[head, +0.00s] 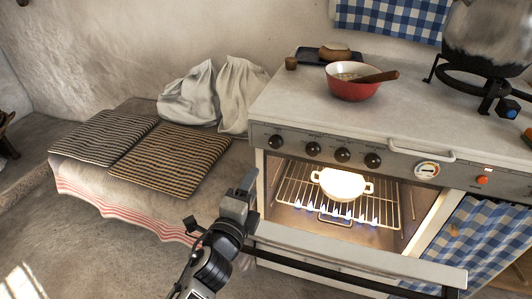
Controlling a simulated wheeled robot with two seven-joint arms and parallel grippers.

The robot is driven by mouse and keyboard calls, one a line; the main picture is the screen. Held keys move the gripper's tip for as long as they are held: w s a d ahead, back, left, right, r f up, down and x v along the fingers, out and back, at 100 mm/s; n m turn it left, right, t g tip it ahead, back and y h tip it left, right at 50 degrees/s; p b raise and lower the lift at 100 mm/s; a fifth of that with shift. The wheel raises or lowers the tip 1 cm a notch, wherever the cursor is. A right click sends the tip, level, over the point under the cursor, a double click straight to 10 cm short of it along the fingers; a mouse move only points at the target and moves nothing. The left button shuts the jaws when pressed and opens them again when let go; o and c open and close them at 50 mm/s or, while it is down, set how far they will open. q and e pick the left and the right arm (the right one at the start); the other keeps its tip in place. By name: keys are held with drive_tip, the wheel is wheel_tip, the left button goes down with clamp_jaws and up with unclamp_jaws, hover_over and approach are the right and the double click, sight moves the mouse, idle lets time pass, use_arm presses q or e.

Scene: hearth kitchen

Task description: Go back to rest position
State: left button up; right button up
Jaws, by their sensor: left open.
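My left gripper (246,186) is raised at the lower middle, in front of the oven's left edge. It is open, with nothing seen between its fingers. My left arm comes up from the bottom edge. The oven door (360,262) is lowered, and my gripper is near its left end; I cannot tell whether they touch. A white two-handled pot (341,184) stands on the wire rack (295,187) inside the lit oven, above small flames. My right gripper is not in view.
A bench with striped cushions (172,160) and pale sacks (190,97) is left of the stove. A red bowl (353,88) with a wooden spoon stands on the stovetop (300,99). A large metal pot (487,38) is at the upper right. Floor at the lower left is clear.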

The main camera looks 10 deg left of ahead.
use_arm(q)
drive_tip(key=s+f+n+g+p, duration=0.2)
drive_tip(key=s+f+n+g, duration=0.1)
drive_tip(key=s+n, duration=0.6)
drive_tip(key=s+f+n+g+h+p, duration=0.1)
drive_tip(key=s+f+n+g+p, duration=0.2)
drive_tip(key=s+n, duration=0.6)
drive_tip(key=shift+s+a+g+h, duration=0.15)
drive_tip(key=shift+s+g+h, duration=0.15)
drive_tip(key=shift+s+g, duration=0.35)
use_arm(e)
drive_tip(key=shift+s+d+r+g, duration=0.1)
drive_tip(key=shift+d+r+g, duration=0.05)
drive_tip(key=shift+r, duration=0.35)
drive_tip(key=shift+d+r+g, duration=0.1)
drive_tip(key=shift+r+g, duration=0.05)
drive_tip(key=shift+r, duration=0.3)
use_arm(q)
drive_tip(key=shift+w, duration=0.1)
